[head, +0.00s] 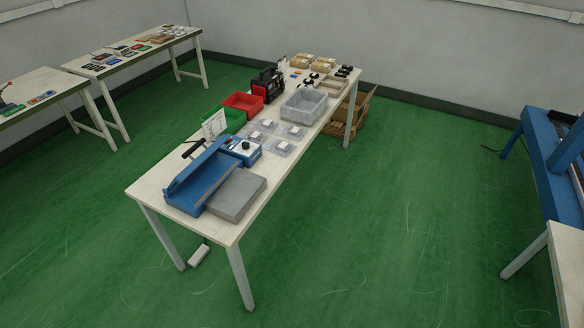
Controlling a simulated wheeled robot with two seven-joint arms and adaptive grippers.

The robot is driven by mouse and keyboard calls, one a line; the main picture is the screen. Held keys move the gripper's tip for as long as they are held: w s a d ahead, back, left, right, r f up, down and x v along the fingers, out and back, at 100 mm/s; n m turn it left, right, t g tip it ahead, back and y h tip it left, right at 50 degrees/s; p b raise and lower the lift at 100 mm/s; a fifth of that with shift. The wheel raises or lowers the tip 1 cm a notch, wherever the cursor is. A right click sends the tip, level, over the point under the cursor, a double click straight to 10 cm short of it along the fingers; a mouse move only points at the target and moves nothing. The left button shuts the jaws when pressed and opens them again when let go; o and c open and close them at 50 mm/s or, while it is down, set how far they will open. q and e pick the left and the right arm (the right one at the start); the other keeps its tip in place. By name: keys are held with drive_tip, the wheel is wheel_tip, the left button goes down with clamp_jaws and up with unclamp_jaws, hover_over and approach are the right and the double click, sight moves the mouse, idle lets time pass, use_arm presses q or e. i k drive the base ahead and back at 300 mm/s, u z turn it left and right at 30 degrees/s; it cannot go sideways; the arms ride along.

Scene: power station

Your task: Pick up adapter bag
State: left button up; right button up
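Several small clear bags or trays with white pieces inside lie on the middle of the long white table (160,183). They look like the adapter bags, though they are too small to tell for sure. One adapter bag (281,147) is near the table's right edge, another (296,132) is just beyond it, and others lie to their left. Neither of my grippers is in the head view.
On the table, a blue sealer-like machine (200,180) and grey block (237,196) stand in front, red (242,104) and green bins to the left, a grey crate (304,105) behind. A cardboard box (352,113) sits beside the table.

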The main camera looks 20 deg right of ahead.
sight(282, 148)
drive_tip(key=z, duration=1.25)
drive_tip(key=i, duration=2.3)
drive_tip(key=u, duration=1.5)
drive_tip(key=i, duration=0.6)
drive_tip(key=u, duration=0.55)
